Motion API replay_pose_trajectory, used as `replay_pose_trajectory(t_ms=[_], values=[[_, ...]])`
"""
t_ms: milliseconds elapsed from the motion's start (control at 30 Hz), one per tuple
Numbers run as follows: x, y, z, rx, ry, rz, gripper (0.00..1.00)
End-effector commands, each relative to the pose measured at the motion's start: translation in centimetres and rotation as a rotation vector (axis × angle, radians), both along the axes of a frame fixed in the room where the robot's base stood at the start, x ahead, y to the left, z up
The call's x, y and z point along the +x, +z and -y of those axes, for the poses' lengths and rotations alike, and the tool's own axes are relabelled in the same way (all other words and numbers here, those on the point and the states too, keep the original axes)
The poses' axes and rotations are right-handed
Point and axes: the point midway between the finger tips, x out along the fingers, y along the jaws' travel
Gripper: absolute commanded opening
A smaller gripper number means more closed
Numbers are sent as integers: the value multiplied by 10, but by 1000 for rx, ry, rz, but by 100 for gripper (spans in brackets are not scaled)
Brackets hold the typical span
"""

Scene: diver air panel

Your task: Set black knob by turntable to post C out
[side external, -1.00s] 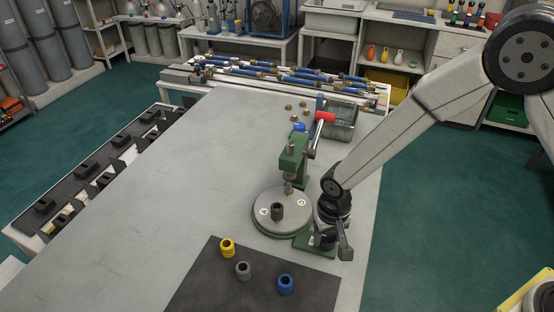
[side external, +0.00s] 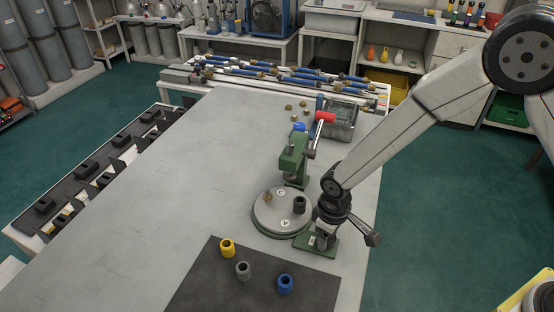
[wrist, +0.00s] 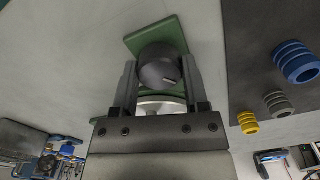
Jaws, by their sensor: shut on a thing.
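My gripper (wrist: 160,85) is shut on the black knob (wrist: 158,68), which stands over a green base plate (wrist: 178,32) beside the turntable. In the side view my gripper (side external: 323,236) is at the turntable's right front, and my wrist partly hides the knob. The round grey turntable (side external: 283,212) carries a dark ribbed collar (side external: 299,204) at its right and a brass-coloured piece (side external: 267,198) at its left. A mark that looks like C shows near its back edge; another mark is at the front.
A green press (side external: 293,155) with a red-handled lever stands behind the turntable. Yellow (side external: 227,248), grey (side external: 243,270) and blue (side external: 285,284) ribbed collars stand on a dark mat (side external: 205,285) in front. A metal bin (side external: 342,118) is further back. The bench's left side is clear.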

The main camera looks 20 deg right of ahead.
Motion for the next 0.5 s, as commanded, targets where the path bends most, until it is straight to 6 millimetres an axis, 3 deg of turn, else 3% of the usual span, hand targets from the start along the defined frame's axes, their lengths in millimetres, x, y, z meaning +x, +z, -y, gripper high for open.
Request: replay_pose_trajectory(t_ms=[500], values=[[0,0,0,-1,492,-2,0]])
